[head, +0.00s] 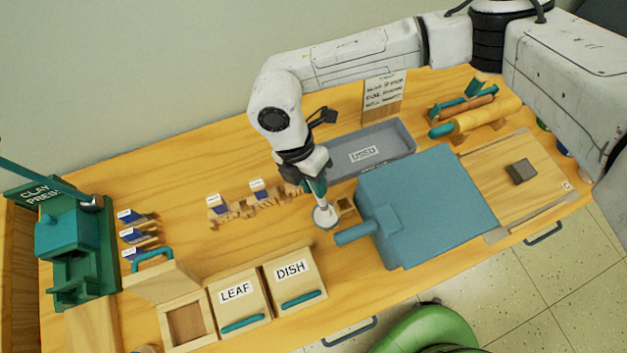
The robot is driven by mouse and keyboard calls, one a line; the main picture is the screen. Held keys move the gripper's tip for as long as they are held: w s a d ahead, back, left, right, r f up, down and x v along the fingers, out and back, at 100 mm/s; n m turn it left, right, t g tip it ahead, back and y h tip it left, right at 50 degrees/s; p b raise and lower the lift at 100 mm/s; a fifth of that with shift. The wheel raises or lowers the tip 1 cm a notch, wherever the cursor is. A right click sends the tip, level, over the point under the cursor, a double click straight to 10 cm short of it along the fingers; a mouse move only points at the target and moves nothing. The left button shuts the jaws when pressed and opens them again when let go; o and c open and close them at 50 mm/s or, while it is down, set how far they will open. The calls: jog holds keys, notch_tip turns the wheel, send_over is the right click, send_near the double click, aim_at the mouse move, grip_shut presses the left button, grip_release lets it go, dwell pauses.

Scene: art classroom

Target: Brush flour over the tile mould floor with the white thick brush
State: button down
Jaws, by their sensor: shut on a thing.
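My gripper (315,178) is shut on the teal handle of a brush and holds it nearly upright, head down. The brush's thick white head (325,217) is over the middle of the table, left of the blue block; I cannot tell whether it touches anything. A wooden mould (187,324) with a recessed floor stands open at the front left, its lid (162,281) with a teal handle raised behind it. No label shows on it, and no flour can be made out on its floor. My gripper is up and to the right of this mould, well apart from it.
Closed LEAF (238,299) and DISH (293,277) boxes stand right of the open mould. A teal clay press (72,235) is at far left. Labelled wooden racks (240,209) stand left.

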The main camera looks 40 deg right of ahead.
jog(key=shift+r+p, duration=1.9)
jog(key=shift+r, duration=0.75)
